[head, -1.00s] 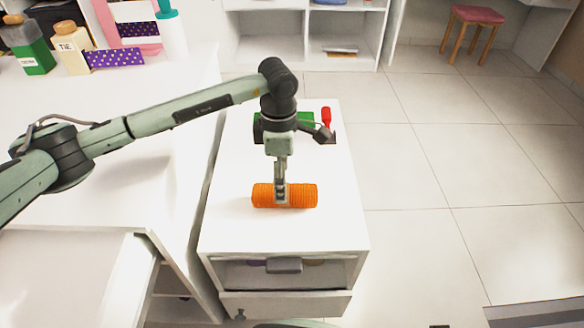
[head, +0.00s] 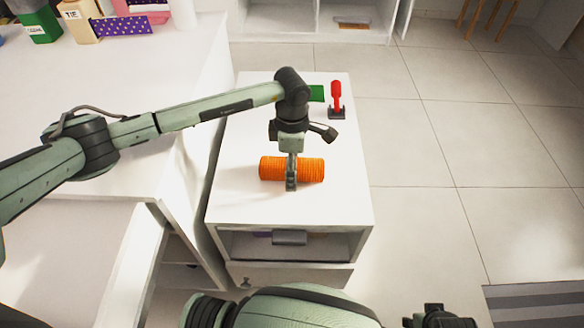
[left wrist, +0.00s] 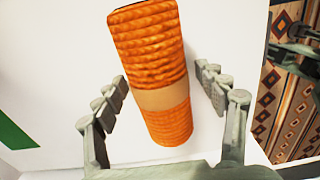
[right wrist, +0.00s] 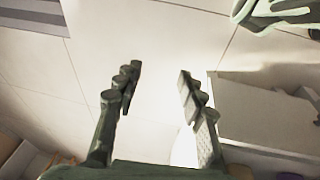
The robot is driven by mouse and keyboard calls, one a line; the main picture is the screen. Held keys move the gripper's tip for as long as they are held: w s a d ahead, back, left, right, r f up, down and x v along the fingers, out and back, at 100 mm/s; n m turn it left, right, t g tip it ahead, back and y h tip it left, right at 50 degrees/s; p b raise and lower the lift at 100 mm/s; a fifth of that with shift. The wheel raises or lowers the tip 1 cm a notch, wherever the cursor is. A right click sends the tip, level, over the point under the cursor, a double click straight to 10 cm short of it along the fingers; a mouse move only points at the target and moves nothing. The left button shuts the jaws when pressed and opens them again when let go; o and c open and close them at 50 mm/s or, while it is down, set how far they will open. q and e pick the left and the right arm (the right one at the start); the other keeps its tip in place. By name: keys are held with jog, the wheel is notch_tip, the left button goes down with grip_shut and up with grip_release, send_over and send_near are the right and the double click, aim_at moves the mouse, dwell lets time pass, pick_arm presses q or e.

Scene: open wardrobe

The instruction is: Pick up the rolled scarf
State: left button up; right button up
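The rolled scarf (head: 312,169) is an orange ribbed roll with a tan band around its middle. It lies crosswise on top of a white drawer cabinet (head: 235,207). My left gripper (head: 291,183) points down over the middle of the roll. In the left wrist view the left gripper (left wrist: 163,85) is open, with its fingers on either side of the scarf (left wrist: 147,40). There is a clear gap on the right, and the left finger is close to the roll; contact cannot be told. My right gripper (right wrist: 158,80) is open and empty, away from the scarf.
A red-handled object (head: 336,97) and a partly hidden green item (head: 317,93) are at the cabinet's back. Tiled floor (head: 430,150) is open at the right.

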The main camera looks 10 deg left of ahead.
pick_arm(q)
jog(key=c, duration=1.2)
